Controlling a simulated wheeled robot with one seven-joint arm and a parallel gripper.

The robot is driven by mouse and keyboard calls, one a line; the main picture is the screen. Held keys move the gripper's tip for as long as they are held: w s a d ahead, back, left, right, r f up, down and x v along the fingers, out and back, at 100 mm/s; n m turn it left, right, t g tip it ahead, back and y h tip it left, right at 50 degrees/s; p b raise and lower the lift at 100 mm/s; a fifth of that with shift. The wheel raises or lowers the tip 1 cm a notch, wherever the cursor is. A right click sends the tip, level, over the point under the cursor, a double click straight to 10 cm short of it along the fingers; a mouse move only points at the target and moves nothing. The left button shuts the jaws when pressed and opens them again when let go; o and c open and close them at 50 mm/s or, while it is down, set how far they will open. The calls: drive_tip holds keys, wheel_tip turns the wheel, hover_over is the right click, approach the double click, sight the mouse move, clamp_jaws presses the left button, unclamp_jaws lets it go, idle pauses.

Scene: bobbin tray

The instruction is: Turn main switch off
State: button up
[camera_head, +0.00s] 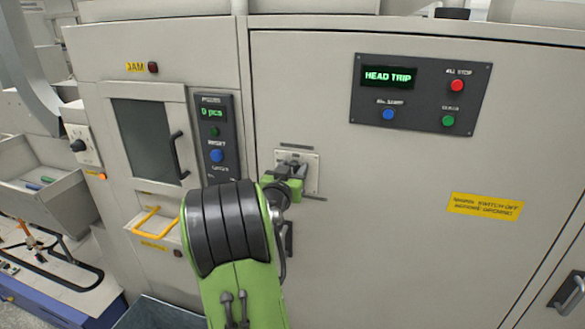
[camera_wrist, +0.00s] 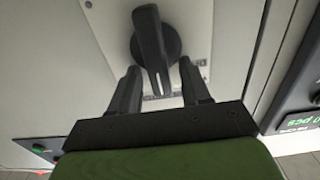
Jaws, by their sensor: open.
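The main switch (camera_wrist: 150,35) is a dark rotary handle on a round base, fixed to a light plate (camera_wrist: 197,50) in the wrist view. Its handle points nearly straight down the picture, tilted slightly. My gripper (camera_wrist: 157,82) is open, with one finger on each side of the handle's lower end and a gap visible on both sides. In the head view my gripper (camera_head: 290,168) is at the switch plate (camera_head: 312,172) on the grey cabinet, and it and my arm hide most of the switch.
A panel (camera_head: 420,94) reading "HEAD TRIP" with red, blue and green buttons is at upper right. A yellow label (camera_head: 485,206) sits below it. Left of my gripper are a counter panel (camera_head: 215,138), a door handle (camera_head: 179,155) and a yellow handle (camera_head: 146,220).

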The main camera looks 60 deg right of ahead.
drive_tip(key=shift+c, duration=0.2)
clamp_jaws()
drive_tip(key=shift+w+f+n, duration=0.1)
drive_tip(key=shift+n, duration=0.2)
drive_tip(key=n, duration=0.1)
drive_tip(key=n+b, duration=0.1)
drive_tip(key=n, duration=0.1)
drive_tip(key=shift+w+a+f+n+b, duration=0.1)
drive_tip(key=shift+w+a+n+b, duration=0.05)
drive_tip(key=shift+w+n+b, duration=0.2)
drive_tip(key=shift+w+a+f+n+p, duration=0.1)
drive_tip(key=shift+w+f+n+p, duration=0.2)
drive_tip(key=shift+n, duration=1.95)
drive_tip(key=shift+w+d+f+n+p, duration=0.1)
drive_tip(key=shift+w+f+n+p, duration=0.25)
drive_tip(key=shift+n, duration=1.9)
drive_tip(key=shift+w+a+f+n+p, duration=0.15)
drive_tip(key=shift+f+n, duration=0.25)
drive_tip(key=shift+n, duration=1.85)
